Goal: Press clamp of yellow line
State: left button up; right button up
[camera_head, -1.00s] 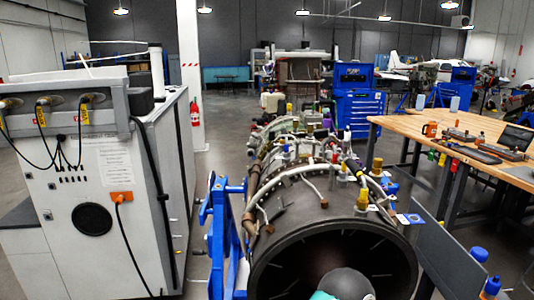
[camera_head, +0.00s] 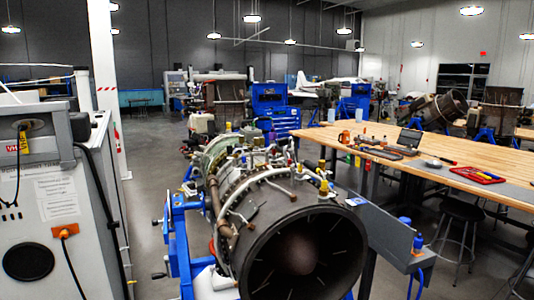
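A turbine engine (camera_head: 262,205) rests on a blue stand (camera_head: 180,245), with its dark open end facing me. Metal tubes and hoses run over its top. Small yellow fittings (camera_head: 323,186) sit at its upper right, near the rim of the open end. I cannot make out a clamp or tell which line is the yellow one at this size. Neither my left gripper nor my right gripper is in view.
A grey-white test cabinet (camera_head: 75,200) stands close on the left, with an orange plug and cables. A wooden workbench (camera_head: 440,165) with tools and a laptop is on the right. A dark stool (camera_head: 462,212) stands before it. Open floor lies left of the engine.

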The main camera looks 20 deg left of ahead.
aim_at(285, 141)
jog(key=u, duration=0.35)
jog(key=i, duration=1.3)
jog(key=u, duration=0.3)
